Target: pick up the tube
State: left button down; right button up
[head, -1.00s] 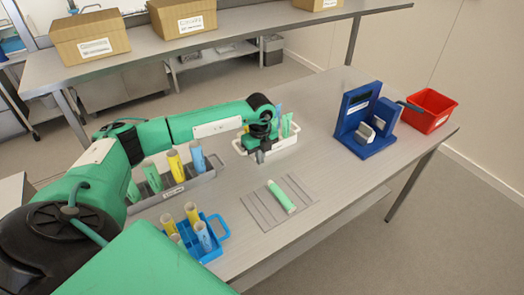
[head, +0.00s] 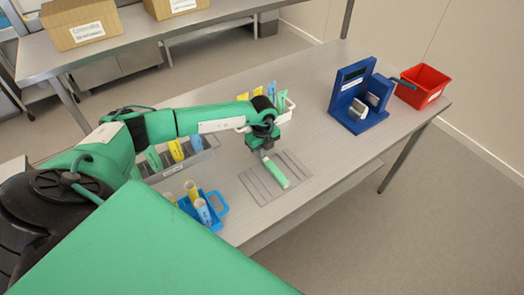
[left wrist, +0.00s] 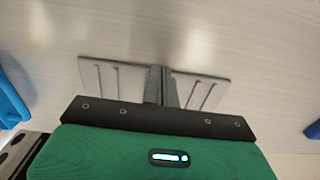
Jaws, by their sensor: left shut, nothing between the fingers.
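A green tube (head: 275,173) with a pale end lies on a grey grooved mat (head: 251,184) on the table. My left gripper (head: 264,153) is shut and empty, at the far end of the tube. I cannot tell whether it touches the tube. In the left wrist view, the shut fingers (left wrist: 161,86) point at the mat (left wrist: 207,88). The tube does not show there; the fingers and gripper body cover the middle of the mat. My right gripper is not in view.
A blue caddy (head: 218,206) with several tubes stands left of the mat. A grey tray (head: 172,170) and a white bin (head: 290,105) hold upright tubes or packets behind. A blue stand (head: 366,123) and red bin (head: 426,84) are at the right. Table between is clear.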

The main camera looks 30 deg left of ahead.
aim_at(283, 177)
pick_arm(q)
jog(key=s+d, duration=0.1)
jog(key=d, duration=0.2)
jog(key=s+d, duration=0.2)
jog(key=d, duration=0.2)
jog(key=s+d, duration=0.1)
jog(key=d, duration=0.3)
jog(key=shift+s+p, duration=0.25)
jog(key=shift+p, duration=0.05)
